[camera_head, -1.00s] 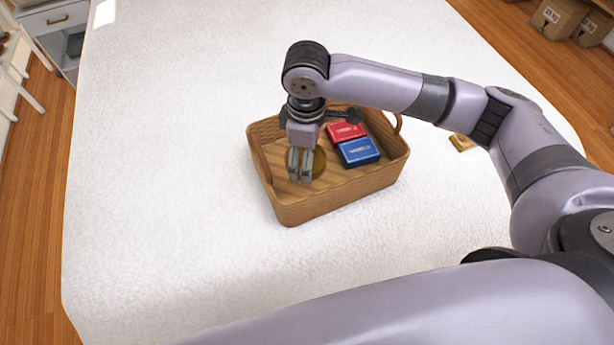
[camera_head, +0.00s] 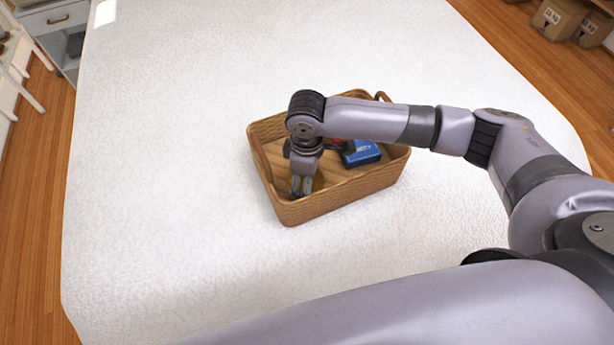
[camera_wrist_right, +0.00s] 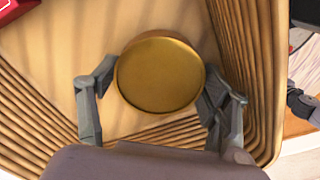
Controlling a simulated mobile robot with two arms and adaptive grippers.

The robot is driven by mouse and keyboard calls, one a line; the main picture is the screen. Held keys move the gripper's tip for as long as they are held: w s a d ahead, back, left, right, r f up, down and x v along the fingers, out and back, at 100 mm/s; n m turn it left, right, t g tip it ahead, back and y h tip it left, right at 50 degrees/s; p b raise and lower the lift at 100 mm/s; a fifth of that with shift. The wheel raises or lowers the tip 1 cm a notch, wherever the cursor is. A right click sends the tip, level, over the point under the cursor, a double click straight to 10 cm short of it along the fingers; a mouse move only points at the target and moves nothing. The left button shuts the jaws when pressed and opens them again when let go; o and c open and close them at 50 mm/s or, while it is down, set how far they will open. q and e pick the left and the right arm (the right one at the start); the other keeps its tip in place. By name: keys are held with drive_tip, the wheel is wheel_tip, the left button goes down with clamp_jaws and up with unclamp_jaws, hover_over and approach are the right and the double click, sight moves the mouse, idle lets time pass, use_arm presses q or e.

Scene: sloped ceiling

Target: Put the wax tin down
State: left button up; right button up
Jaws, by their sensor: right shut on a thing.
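The wax tin (camera_wrist_right: 160,75) is a round, gold-coloured disc between the two fingers of my right gripper (camera_wrist_right: 158,92) in the wrist view. In the head view my right gripper (camera_head: 302,190) points down inside the near left part of the woven basket (camera_head: 345,200). It is shut on the tin, and only a small gold edge of the tin (camera_head: 318,181) shows beside the fingers. The tin is low over the basket floor; I cannot tell whether it touches it. My left gripper is not in view.
A blue box (camera_head: 361,153) lies in the basket's far right part. The basket stands on a white surface (camera_head: 170,200), clear to the left and front. Cardboard boxes (camera_head: 556,16) sit at the far right.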

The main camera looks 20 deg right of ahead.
drive_tip(key=o, duration=1.2)
drive_tip(key=shift+f, duration=0.1)
wheel_tip(320, 180, up, 12)
